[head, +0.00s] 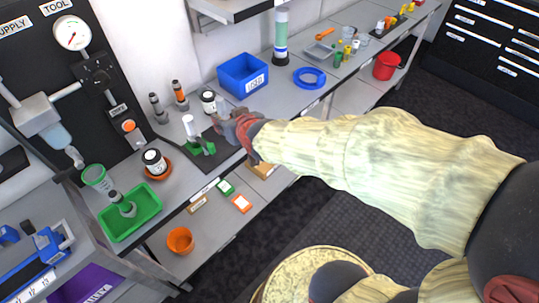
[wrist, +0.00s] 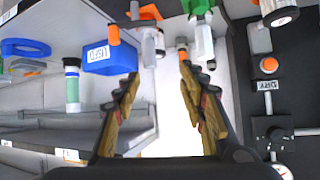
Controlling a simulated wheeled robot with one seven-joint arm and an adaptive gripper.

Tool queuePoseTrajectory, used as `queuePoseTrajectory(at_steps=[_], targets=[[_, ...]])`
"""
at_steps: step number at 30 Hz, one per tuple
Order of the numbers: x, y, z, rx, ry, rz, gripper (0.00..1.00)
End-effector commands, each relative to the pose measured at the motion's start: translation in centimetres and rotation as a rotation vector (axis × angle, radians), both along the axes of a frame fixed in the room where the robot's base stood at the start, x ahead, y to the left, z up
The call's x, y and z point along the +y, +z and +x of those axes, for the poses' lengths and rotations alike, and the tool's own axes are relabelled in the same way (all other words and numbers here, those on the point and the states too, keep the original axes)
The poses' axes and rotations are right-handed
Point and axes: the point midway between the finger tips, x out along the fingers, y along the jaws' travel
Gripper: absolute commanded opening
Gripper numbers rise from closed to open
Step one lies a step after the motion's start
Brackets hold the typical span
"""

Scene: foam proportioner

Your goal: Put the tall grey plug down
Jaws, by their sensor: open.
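A tall grey plug (head: 157,106) stands upright at the back of the bench, beside an orange-and-grey one (head: 180,96). Another grey plug (head: 122,205) is in the green tray (head: 144,225) at the left. A pale upright cylinder (head: 190,128) stands at a green holder (head: 203,147) on the dark mat; they also show in the wrist view, the cylinder (wrist: 205,42) and holder (wrist: 197,6). My gripper (head: 226,129) is right of the holder, above the mat's right side. In the wrist view its fingers (wrist: 160,76) are apart, with nothing gripped between them.
A blue bin (head: 243,76) stands behind my gripper, with a white jar (head: 208,101) left of it. A blue ring (head: 309,78) and a green-and-white bottle (head: 281,38) are farther right. A jar (head: 154,162) sits in an orange dish. The bench's front edge runs below my gripper.

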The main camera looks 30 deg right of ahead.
Motion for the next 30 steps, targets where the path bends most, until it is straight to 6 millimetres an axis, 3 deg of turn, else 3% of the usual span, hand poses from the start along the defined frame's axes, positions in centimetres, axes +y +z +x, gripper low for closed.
queuePoseTrajectory(at_steps=[1,6,12,15,20,30], targets=[[0.0,1.4,-1.8,0.037,0.011,0.005,0.41],[-0.2,3.6,-9.4,0.216,0.041,-0.001,0.41],[-1.4,5.0,-18.8,0.403,0.035,-0.027,0.41],[-1.9,5.2,-21.9,0.465,0.025,-0.036,0.41],[-2.3,5.2,-24.2,0.511,0.015,-0.043,0.41],[-2.3,5.2,-24.3,0.515,0.015,-0.043,0.41]])
